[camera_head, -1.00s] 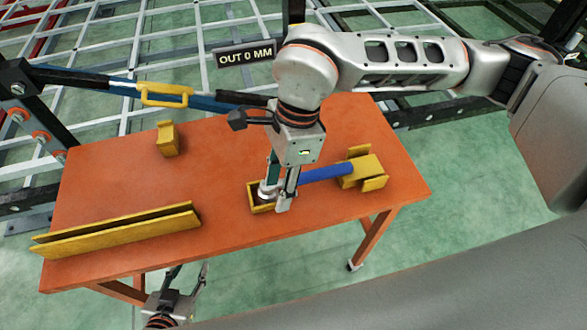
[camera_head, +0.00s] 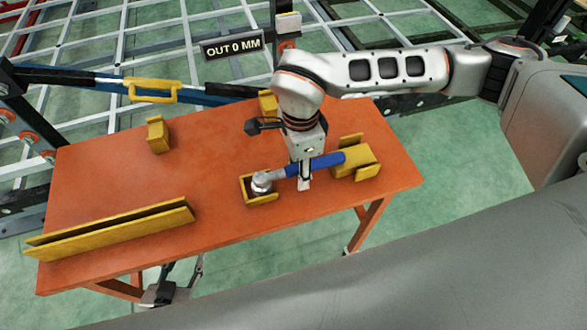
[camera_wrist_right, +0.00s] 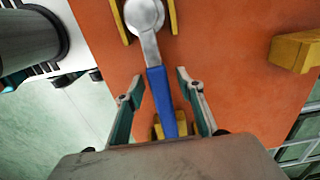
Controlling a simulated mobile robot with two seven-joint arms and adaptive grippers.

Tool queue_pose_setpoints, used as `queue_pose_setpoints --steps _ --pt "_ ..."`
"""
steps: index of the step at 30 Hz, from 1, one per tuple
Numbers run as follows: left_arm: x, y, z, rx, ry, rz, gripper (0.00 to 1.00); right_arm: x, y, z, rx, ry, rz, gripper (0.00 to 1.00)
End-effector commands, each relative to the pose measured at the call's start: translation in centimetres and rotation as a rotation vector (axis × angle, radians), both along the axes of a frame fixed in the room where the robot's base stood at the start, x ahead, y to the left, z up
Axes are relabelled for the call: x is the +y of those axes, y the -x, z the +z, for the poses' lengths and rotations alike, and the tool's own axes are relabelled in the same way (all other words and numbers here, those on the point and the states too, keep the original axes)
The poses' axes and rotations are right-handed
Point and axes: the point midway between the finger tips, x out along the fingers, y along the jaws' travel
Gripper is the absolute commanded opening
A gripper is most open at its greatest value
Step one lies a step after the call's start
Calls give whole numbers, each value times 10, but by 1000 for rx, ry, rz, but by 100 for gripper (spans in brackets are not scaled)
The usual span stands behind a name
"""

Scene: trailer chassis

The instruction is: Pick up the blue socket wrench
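The socket wrench has a blue handle (camera_head: 318,163) and a metal head (camera_head: 262,181). Its head sits in a small yellow holder (camera_head: 262,199), and its handle end lies at a yellow bracket (camera_head: 356,172) on the orange table. My right gripper (camera_head: 303,178) is over the handle from above. In the right wrist view its fingers (camera_wrist_right: 160,88) are apart, one on each side of the blue handle (camera_wrist_right: 161,103), with gaps to both. My left gripper (camera_head: 167,284) is low beyond the table's front edge, partly hidden; its opening is unclear.
A long yellow rail (camera_head: 115,229) lies at the table's front left. A yellow block (camera_head: 158,134) and another (camera_head: 268,103) stand toward the back. A bar with a yellow handle (camera_head: 153,90) runs behind the table. The table's middle left (camera_head: 110,185) is clear.

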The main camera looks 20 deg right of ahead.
Motion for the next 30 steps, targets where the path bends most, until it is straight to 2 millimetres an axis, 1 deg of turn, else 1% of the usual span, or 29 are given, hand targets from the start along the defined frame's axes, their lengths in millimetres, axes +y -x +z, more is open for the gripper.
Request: queue_pose_setpoints --steps 6,7,8,9,11,23,26,30 --pt "0 0 0 0 0 0 40 0 0 -1 -1 0 0 38" --pt "0 0 0 0 0 0 40 0 0 0 0 0 0 32" --pt "0 0 0 0 0 0 40 0 0 0 0 0 0 24" --pt "0 0 0 0 0 0 40 0 0 0 0 0 0 14" --pt "0 0 0 0 0 0 40 0 0 0 0 0 0 0" --pt "0 0 0 -1 0 0 40 1 -1 2 -2 -2 0 0" --pt "0 0 1 -1 0 0 40 1 -1 8 -2 -2 0 0" --pt "0 -1 1 -2 1 0 40 0 -2 23 -5 -1 0 0"
